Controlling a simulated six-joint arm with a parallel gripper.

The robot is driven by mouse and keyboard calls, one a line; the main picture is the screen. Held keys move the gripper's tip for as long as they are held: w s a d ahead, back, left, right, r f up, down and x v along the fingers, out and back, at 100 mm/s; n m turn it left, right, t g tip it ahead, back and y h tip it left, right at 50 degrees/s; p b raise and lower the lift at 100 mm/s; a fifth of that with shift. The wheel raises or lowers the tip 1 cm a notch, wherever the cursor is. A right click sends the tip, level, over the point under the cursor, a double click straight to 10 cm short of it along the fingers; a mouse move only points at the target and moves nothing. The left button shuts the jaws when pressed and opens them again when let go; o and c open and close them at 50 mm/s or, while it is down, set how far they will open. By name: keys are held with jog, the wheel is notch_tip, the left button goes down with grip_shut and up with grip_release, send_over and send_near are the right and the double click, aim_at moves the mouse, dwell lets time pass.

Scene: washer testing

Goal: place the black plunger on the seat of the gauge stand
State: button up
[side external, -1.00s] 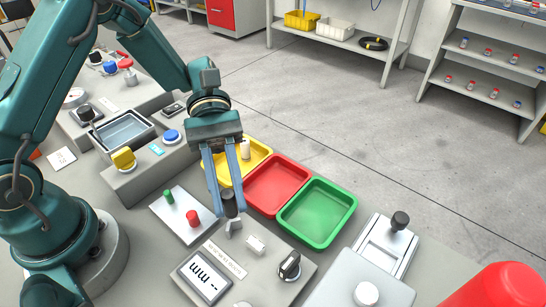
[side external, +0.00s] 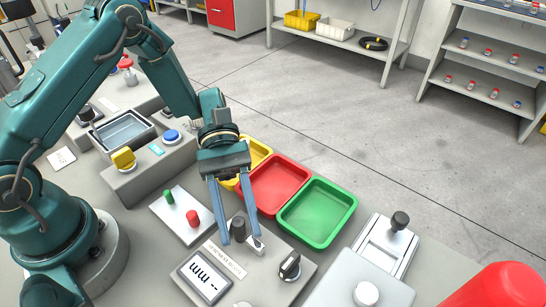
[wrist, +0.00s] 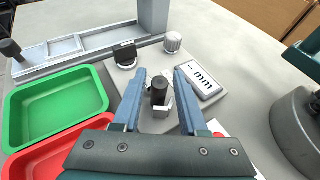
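The black plunger (side external: 238,228) stands upright on the grey gauge stand (side external: 262,275), at the small pale blocks near its back edge. My gripper (side external: 239,237) is low over the stand, its two blue fingers on either side of the plunger. In the wrist view, the plunger (wrist: 158,90) shows between the open fingers (wrist: 160,78), with a gap on each side. A pale metal block (wrist: 165,108) is close against its base, and the exact contact with the seat is partly hidden. The stand's display (side external: 203,283) and black knob (side external: 289,266) are in front.
Red (side external: 274,186) and green (side external: 317,213) trays lie just behind the stand; a yellow tray (side external: 257,152) is partly behind my gripper. A plate with green and red pegs (side external: 182,215) is to the left. A slide fixture (side external: 387,245) stands to the right.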

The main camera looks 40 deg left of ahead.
dwell(0.3)
jog(key=shift+r, duration=0.2)
jog(key=v, duration=1.1)
jog(key=shift+w+a, duration=0.25)
jog(key=shift+a, duration=0.05)
jog(key=s+a+r+m+t+y, duration=0.4)
jog(key=s+r+m+t+y, duration=0.3)
jog(key=s+m+t+y, duration=0.2)
jog(key=m+t+y, duration=0.2)
jog(key=t, duration=0.2)
jog(key=shift+s+r, duration=0.3)
jog(key=shift+s, duration=0.1)
dwell(0.4)
